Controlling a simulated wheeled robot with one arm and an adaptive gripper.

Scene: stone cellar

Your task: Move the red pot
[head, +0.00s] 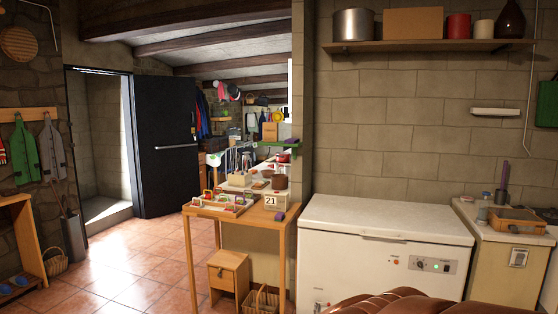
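A plain red cylindrical pot (458,26) stands upright on the wooden wall shelf (420,45) at the upper right. It is between a cardboard-brown box (413,23) and a smaller cream pot (484,29). My gripper is not in view.
A white chest freezer (345,256) stands below the shelf, with a cluttered counter (503,262) at its right. A brown ribbed object (385,303) covers the bottom edge, close to the camera. Tiled floor (135,262) is open at left, towards a dark door (163,145).

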